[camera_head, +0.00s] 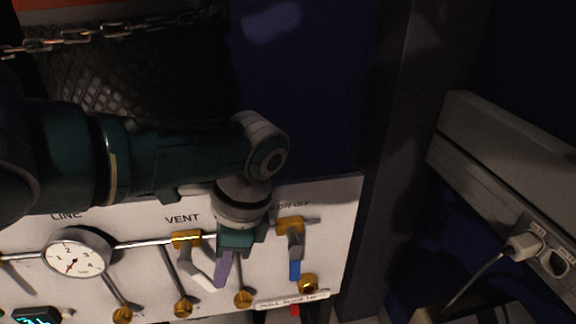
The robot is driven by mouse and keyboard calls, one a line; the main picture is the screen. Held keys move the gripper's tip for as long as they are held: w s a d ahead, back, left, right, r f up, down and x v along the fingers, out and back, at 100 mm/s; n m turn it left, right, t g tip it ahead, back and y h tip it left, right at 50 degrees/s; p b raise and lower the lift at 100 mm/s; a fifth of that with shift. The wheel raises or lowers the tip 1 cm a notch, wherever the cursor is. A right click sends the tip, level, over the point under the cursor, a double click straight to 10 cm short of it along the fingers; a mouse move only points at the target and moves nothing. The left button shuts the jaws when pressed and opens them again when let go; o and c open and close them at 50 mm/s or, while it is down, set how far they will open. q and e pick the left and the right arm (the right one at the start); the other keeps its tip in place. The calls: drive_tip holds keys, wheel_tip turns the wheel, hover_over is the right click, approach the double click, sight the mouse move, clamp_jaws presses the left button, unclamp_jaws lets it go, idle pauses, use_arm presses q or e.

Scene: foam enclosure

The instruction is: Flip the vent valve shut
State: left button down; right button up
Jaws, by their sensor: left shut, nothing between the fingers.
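The vent valve (187,241) has a brass body on the horizontal pipe below the printed word VENT. Its grey lever with a pale end (203,282) slants down and to the right, away from the pipe line. My left gripper (221,280) points down over the panel, just right of this lever. It is shut and empty; the narrow purple piece below its palm looks like its closed fingers. The fingertips are close beside the lever's pale end; I cannot tell whether they touch. My right gripper is out of view.
A second brass valve (291,226) with a blue-ended lever (295,270) stands to the right. A round gauge (77,254) is on the left of the white panel (340,215). Several brass fittings line the bottom. A chain (115,30) hangs behind; a plug (522,246) sits far right.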

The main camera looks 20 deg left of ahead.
use_arm(q)
drive_tip(key=shift+s+a+f, duration=0.25)
drive_tip(key=shift+a+f, duration=0.05)
drive_tip(key=shift+f, duration=0.25)
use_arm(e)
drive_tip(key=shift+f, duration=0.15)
use_arm(q)
drive_tip(key=shift+a+f, duration=0.1)
idle(0.8)
idle(1.1)
